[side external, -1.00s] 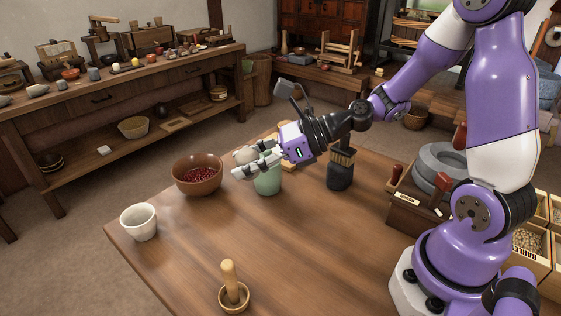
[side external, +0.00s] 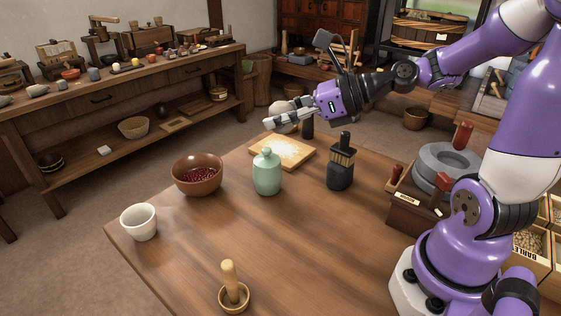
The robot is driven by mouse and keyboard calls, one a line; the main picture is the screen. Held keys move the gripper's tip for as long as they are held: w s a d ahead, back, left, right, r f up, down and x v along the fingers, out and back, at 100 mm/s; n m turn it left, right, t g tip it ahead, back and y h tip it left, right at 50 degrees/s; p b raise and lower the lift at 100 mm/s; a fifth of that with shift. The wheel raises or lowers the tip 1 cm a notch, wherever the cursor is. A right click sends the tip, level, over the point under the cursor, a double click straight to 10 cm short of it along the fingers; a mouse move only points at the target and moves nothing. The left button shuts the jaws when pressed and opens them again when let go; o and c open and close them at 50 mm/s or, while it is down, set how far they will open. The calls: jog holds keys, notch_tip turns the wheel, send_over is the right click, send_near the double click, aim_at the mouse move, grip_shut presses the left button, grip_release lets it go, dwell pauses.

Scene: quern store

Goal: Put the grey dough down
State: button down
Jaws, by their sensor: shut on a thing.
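The grey dough (side external: 282,109), a pale rounded lump, is held between the fingers of my gripper (side external: 288,117). The gripper is shut on it, and the fingers hide part of it. Dough and gripper are in the air above the far part of the table, over or near a square wooden board (side external: 291,154) with a pale floury patch. The dough looks clear of the board, but the exact height is hard to tell.
A lidded green jar (side external: 267,174) stands just in front of the board. A dark brush (side external: 341,166) stands to its right, a brown bowl of red beans (side external: 197,174) to its left. A white cup (side external: 139,221), mortar with pestle (side external: 233,291) and stone quern (side external: 441,168) stand around clear tabletop.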

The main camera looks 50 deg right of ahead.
aim_at(244, 238)
jog(key=w+a+f+n+g+y, duration=0.1)
jog(key=a+f+n+g+y, duration=0.2)
jog(key=a+f, duration=0.6)
jog(key=shift+w+a+f+n+y, duration=0.15)
jog(key=shift+a+f+n+y, duration=0.25)
jog(key=shift+a+n, duration=0.2)
jog(key=shift+f, duration=4.75)
jog(key=shift+f, duration=0.1)
jog(key=shift+c, duration=2)
grip_release()
